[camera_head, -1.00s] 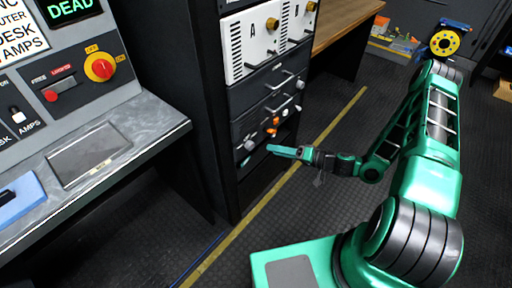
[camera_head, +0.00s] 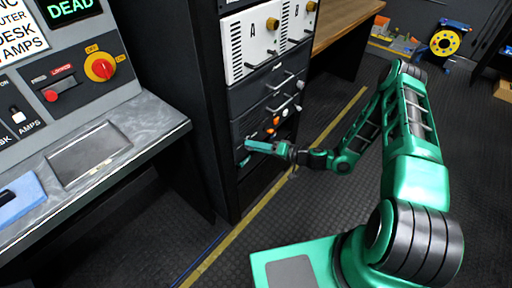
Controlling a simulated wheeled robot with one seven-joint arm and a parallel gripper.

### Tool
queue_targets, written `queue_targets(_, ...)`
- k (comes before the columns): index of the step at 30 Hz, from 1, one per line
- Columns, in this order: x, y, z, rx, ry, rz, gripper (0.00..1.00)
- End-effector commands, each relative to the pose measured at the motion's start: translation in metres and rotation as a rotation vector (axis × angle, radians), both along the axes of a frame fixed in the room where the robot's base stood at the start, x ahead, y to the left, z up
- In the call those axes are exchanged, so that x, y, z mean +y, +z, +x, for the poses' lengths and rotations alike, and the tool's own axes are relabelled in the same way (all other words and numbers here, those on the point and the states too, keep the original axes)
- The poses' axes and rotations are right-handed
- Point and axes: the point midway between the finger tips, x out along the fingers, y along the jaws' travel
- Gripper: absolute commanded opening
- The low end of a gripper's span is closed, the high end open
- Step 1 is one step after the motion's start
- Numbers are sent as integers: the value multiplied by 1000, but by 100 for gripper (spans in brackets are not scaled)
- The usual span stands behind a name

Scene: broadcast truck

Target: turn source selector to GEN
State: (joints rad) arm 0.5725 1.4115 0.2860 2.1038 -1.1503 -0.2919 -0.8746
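The rack (camera_head: 217,100) stands in the middle of the camera_head view. Its lower dark panel (camera_head: 258,126) carries small knobs, among them an orange one (camera_head: 276,121). No label reading GEN is legible, so I cannot tell which control is the source selector. My gripper (camera_head: 254,147) is at the left part of this lower panel, pointing left. Its fingers overlap a pale knob there in the picture and partly hide it. I cannot tell whether they touch it. The fingers look close together, but their gap is too small to judge.
A desk console (camera_head: 60,95) at left has a red-and-yellow rotary switch (camera_head: 101,67) and a red lever (camera_head: 52,95). Its ledge (camera_head: 165,127) juts out left of the rack. A wooden bench (camera_head: 345,18) and yellow reel (camera_head: 444,42) stand behind. The floor right of the rack is clear.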

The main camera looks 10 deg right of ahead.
Motion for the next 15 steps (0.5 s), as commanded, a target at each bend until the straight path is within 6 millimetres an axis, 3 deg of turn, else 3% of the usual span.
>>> queue_targets(1, 0, 0, 0, 0, 0, 0, 39)
queue_targets(5, 0, 0, 0, 0, 0, 0, 8)
queue_targets(15, -1, -1, 0, 18, -1, 21, 8)
